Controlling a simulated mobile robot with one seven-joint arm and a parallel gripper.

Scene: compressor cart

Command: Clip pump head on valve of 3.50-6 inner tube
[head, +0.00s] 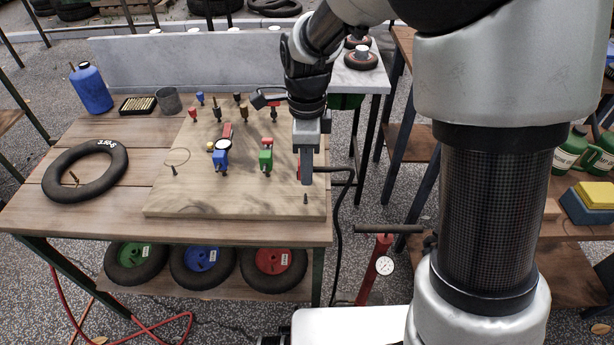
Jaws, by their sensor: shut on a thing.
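The inner tube (113,183) is a black ring marked 3.50-6, lying flat at the left of the wooden table. Its brass valve (74,178) stands up inside the ring at the left. My gripper (306,183) is over the right edge of the wooden board, far to the right of the tube. It is shut on the red pump head (299,171), mostly hidden behind the fingers. A black hose (350,190) runs from there down past the table's right edge. The red floor pump (376,266) with a gauge stands on the ground at the right.
A blue bottle (91,89), a dark box (138,105) and a grey cup (168,100) stand behind the tube. Wheels lie on the shelf below.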

